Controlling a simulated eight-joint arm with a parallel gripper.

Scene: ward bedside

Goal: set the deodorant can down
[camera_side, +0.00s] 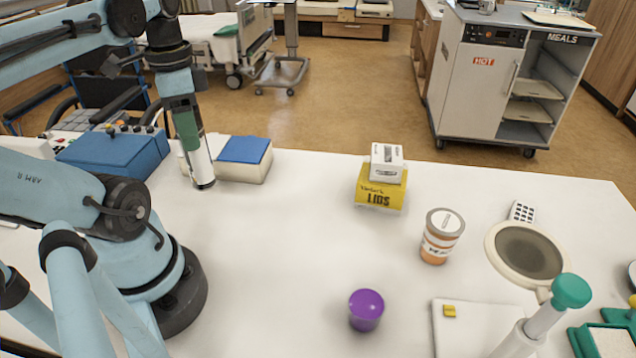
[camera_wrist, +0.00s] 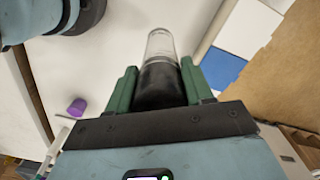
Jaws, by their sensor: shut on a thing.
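My gripper (camera_side: 191,142) points down at the left of the white table, beside the blue-and-cream box. Its green fingers are shut on the deodorant can (camera_side: 202,172), which hangs below them, slightly tilted. The can's lower end is at or just above the table top; I cannot tell whether it touches. In the wrist view the can (camera_wrist: 160,52) sits between the two green fingers, with a black part near the gripper and a clear or pale part beyond. The fingers hide part of it.
The blue-topped cream box (camera_side: 245,160) stands close right of the can, and a blue case (camera_side: 115,152) is at left. A yellow lids box (camera_side: 381,193), orange jar (camera_side: 441,236) and purple cup (camera_side: 366,309) stand farther right. The table's middle (camera_side: 285,235) is clear.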

